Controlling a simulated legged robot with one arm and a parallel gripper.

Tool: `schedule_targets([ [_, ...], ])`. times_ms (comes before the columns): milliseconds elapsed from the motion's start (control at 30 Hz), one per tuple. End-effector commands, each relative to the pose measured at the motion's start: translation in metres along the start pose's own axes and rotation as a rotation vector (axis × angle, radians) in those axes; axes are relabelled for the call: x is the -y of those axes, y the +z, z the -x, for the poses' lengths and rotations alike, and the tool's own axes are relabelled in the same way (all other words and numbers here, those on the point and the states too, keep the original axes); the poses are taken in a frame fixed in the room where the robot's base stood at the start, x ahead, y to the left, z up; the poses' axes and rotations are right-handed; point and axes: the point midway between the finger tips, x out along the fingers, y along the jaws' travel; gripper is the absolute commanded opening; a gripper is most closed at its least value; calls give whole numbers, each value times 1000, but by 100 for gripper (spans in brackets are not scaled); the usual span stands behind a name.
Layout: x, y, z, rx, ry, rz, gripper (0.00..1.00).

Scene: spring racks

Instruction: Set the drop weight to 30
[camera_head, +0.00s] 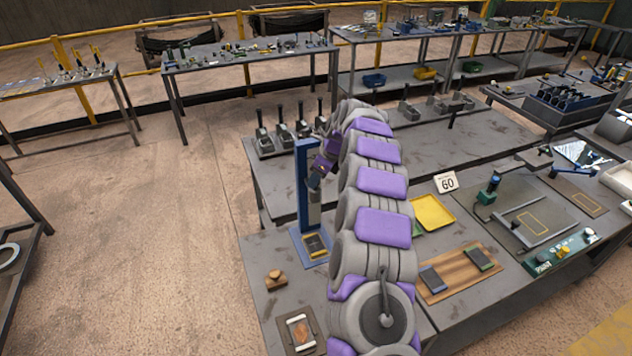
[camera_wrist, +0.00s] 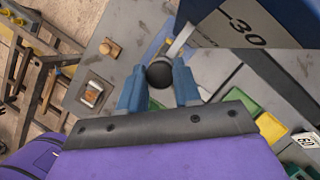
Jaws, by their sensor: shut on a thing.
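A tall blue post (camera_head: 308,190) stands on a blue base at the left of the near bench. In the wrist view its blue and white scale panel (camera_wrist: 240,22) shows a dash and the number 30. My gripper (camera_head: 318,172) is beside the upper part of the post. In the wrist view its two blue fingers (camera_wrist: 159,85) are shut on a round black knob (camera_wrist: 160,73). A light grey bar (camera_wrist: 182,40) runs from by the knob up toward the panel, near the 30 mark. Whether it lines up exactly with the mark is unclear.
A wooden knob (camera_head: 276,279) sits left of the post base. Several upright levers (camera_head: 285,135) stand behind the post.

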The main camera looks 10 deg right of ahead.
Motion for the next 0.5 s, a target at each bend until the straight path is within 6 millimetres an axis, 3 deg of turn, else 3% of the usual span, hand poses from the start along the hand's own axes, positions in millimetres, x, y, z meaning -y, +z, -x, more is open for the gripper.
schedule_targets([
  [33,2,9,21,2,-5,0,0],
  [200,1,22,55,1,-1,-1,0],
  [500,1,32,79,1,-2,0,0],
])
